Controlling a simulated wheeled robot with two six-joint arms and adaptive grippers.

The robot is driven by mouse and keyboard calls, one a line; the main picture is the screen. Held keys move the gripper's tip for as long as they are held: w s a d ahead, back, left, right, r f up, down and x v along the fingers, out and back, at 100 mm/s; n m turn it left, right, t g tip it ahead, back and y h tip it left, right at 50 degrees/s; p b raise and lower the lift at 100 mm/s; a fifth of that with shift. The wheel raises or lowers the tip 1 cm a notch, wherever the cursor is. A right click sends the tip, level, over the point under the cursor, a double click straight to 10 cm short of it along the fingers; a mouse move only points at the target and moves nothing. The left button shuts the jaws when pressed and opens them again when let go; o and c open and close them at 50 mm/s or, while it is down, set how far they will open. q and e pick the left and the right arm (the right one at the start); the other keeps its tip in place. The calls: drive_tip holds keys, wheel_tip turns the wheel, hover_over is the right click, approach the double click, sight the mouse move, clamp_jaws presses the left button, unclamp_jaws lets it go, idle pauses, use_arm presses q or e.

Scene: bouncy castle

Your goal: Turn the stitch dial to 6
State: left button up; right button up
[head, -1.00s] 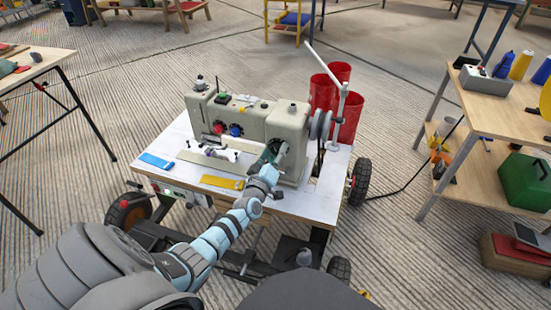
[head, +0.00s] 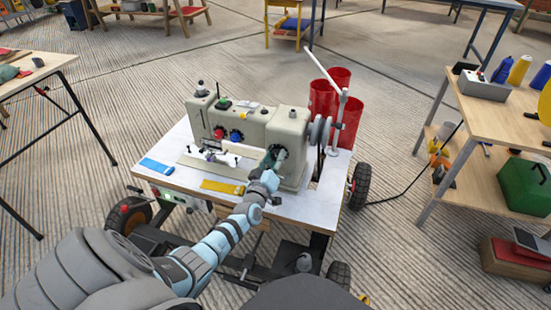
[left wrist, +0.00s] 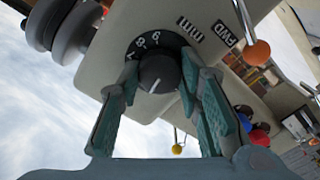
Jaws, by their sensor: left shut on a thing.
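The beige sewing machine (head: 255,125) stands on a white-topped wheeled table. Its stitch dial (left wrist: 158,72) is a round dark knob on a black ring with white numbers, of which a 6 and an 8 are readable at the upper edge. A short pale mark shows on the knob's face; I cannot tell for sure which number it points to. My left gripper (left wrist: 160,78) has its two teal-padded fingers on either side of the knob and is shut on it. In the head view my left gripper (head: 274,160) hides most of the dial. My right gripper is out of view.
An orange-tipped lever (left wrist: 258,50) is close beside the fingers. Red (head: 219,132) and blue (head: 236,135) knobs are left of the dial. Blue (head: 157,165) and yellow (head: 222,187) strips lie on the table top (head: 295,207). Red bins (head: 323,98) stand behind.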

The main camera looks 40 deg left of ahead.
use_arm(q)
drive_tip(key=m+p, duration=0.2)
drive_tip(key=m, duration=0.2)
drive_tip(key=shift+r, duration=0.1)
drive_tip(key=m+p, duration=0.1)
drive_tip(key=m, duration=0.2)
drive_tip(key=shift+m, duration=0.3)
drive_tip(key=shift+m+p, duration=0.35)
drive_tip(key=shift+m, duration=1.15)
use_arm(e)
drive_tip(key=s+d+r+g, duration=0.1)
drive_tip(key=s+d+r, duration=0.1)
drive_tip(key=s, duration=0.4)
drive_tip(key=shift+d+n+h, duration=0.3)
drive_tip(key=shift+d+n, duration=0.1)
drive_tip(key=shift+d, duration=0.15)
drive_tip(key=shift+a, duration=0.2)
use_arm(q)
drive_tip(key=o, duration=1.1)
drive_tip(key=shift+o, duration=0.2)
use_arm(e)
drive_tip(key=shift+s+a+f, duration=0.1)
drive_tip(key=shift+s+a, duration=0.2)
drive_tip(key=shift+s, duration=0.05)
